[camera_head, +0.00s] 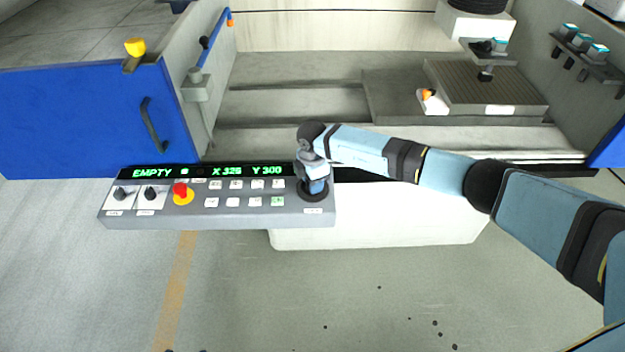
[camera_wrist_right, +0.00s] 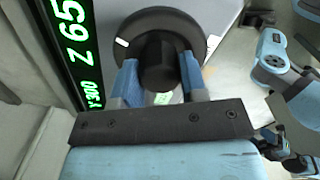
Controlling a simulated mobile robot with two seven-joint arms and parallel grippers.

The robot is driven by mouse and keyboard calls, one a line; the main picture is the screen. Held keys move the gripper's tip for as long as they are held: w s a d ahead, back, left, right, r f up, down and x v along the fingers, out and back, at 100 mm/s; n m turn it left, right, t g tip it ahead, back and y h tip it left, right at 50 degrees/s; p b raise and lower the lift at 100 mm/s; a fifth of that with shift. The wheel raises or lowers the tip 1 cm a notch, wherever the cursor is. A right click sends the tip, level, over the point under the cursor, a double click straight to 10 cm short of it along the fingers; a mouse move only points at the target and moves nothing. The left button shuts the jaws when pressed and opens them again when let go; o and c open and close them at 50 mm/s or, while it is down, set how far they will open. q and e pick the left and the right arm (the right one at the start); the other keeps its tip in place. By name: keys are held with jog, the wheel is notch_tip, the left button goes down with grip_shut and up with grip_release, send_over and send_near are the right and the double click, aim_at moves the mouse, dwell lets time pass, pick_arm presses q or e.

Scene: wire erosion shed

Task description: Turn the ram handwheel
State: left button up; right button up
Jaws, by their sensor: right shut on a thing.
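The ram handwheel (camera_head: 314,199) is a black round wheel lying at the right end of the grey control panel (camera_head: 250,217). In the right wrist view the handwheel (camera_wrist_right: 158,62) shows as a dark disc with a raised hub and a small white mark at its left rim. My right gripper (camera_head: 319,187) comes down onto it from above. In the right wrist view the two blue fingers of my right gripper (camera_wrist_right: 157,82) stand on either side of the hub, shut on it. My left gripper is not seen in the head view.
The panel display (camera_head: 190,171) reads EMPTY, X 326 and Y 300; a red stop button (camera_head: 180,189) and several keys sit left of the wheel. A blue door (camera_head: 80,120) stands at left. The worktank with a ribbed block (camera_head: 480,80) lies behind.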

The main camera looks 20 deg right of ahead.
jog(key=o, duration=0.9)
notch_tip(320, 180, up, 14)
jog(key=shift+f+b, duration=0.1)
jog(key=shift+b, duration=0.5)
